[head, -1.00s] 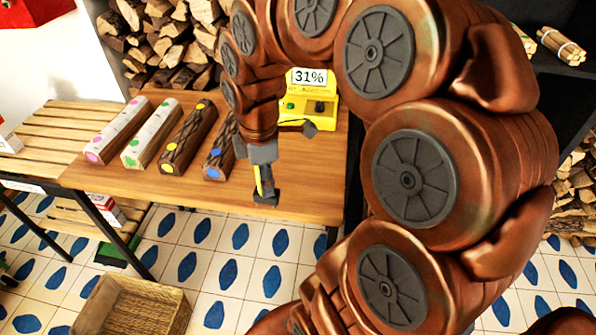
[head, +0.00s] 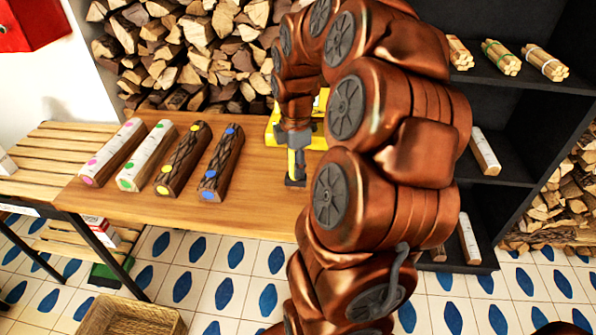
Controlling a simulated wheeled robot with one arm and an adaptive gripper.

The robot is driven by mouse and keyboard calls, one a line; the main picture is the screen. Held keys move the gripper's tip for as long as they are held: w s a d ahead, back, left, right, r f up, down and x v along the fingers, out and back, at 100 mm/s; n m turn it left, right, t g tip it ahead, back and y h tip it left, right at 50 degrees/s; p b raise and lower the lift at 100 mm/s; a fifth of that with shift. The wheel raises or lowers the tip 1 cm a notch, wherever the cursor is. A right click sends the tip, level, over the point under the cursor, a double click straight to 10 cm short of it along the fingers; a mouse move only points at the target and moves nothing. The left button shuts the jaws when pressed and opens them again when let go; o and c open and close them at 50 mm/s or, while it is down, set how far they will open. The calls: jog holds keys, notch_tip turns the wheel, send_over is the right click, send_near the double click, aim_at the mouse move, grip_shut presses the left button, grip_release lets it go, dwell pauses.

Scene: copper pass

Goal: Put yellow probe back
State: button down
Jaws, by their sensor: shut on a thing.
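My gripper (head: 296,178) points down over the right part of the wooden table (head: 255,215). It is shut on the yellow probe (head: 292,162), which shows as a narrow yellow strip between the dark fingers. I cannot tell whether the probe touches the table. The yellow meter (head: 272,127) stands behind my gripper and is mostly hidden by it and my arm. Its display cannot be seen now.
Several logs with coloured dots lie left of my gripper, the nearest with blue dots (head: 221,165). A black shelf (head: 505,150) with stick bundles (head: 500,57) stands at the right. A wicker basket (head: 130,318) is on the floor.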

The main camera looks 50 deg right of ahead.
jog(key=shift+d+f, duration=0.2)
jog(key=shift+d, duration=0.3)
jog(key=shift+w+f+p, duration=0.1)
jog(key=shift+f+p, duration=0.25)
jog(key=shift+f, duration=1.25)
jog(key=shift+a+f, duration=0.1)
jog(key=shift+f, duration=0.05)
jog(key=c, duration=0.8)
grip_release()
notch_tip(320, 180, up, 12)
jog(key=shift+r+b, duration=0.15)
jog(key=shift+b, duration=0.3)
